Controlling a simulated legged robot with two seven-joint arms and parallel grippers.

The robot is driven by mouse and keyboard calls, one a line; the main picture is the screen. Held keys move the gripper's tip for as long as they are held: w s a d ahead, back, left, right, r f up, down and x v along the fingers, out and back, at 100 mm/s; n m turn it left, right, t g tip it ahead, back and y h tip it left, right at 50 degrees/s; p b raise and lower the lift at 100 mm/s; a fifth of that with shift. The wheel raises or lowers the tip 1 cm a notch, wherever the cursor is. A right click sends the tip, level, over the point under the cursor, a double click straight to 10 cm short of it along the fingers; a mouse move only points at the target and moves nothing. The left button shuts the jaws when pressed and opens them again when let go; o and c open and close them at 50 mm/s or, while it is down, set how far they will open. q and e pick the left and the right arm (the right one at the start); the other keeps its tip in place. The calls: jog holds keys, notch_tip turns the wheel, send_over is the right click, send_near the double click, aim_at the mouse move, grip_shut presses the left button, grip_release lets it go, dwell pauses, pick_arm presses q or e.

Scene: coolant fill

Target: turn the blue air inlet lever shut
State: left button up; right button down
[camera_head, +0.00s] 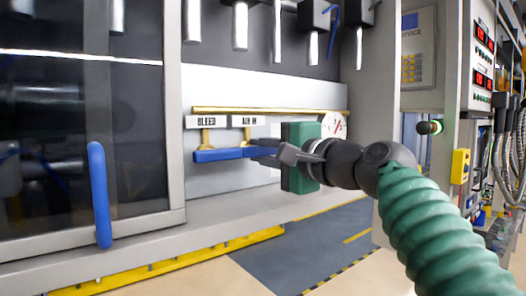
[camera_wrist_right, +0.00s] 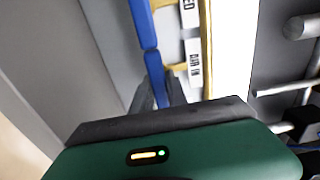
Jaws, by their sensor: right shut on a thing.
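The blue air inlet lever (camera_head: 247,152) lies roughly horizontal below the "AIR IN" label (camera_head: 242,121) on the cabinet's pale panel. It also shows in the wrist view (camera_wrist_right: 155,75), running down between my fingers. My right gripper (camera_head: 264,150) reaches in from the right and is shut on this lever; its fingers and green body hide the lever's right end. A second blue lever (camera_head: 217,155) lies almost in line with it, under the "BLEED" label (camera_head: 206,122), and shows at the top of the wrist view (camera_wrist_right: 143,22). My left gripper is out of view.
A brass pipe (camera_head: 270,110) runs above the levers, with a round gauge (camera_head: 333,125) at its right. Metal nozzles (camera_head: 240,27) hang above. A dark glass door with a blue handle (camera_head: 99,195) stands left. A yellow strip (camera_head: 180,262) edges the cabinet's base.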

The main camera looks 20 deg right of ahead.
aim_at(267, 155)
jog(key=c, duration=1.4)
grip_release()
jog(key=shift+w+f, duration=0.15)
jog(key=shift+w, duration=0.05)
jog(key=shift+c, duration=0.2)
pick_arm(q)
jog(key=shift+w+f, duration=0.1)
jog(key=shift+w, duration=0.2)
pick_arm(e)
jog(key=shift+o, duration=0.6)
jog(key=shift+w, duration=0.25)
jog(key=b+v, duration=0.3)
jog(key=v, duration=0.4)
jog(key=shift+s+f, duration=0.1)
jog(key=shift+f, duration=0.05)
pick_arm(q)
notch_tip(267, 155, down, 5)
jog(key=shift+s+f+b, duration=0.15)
jog(key=shift+b, duration=1.05)
pick_arm(e)
jog(key=v, duration=0.9)
jog(key=shift+s+d, duration=0.15)
jog(key=shift+s, duration=0.1)
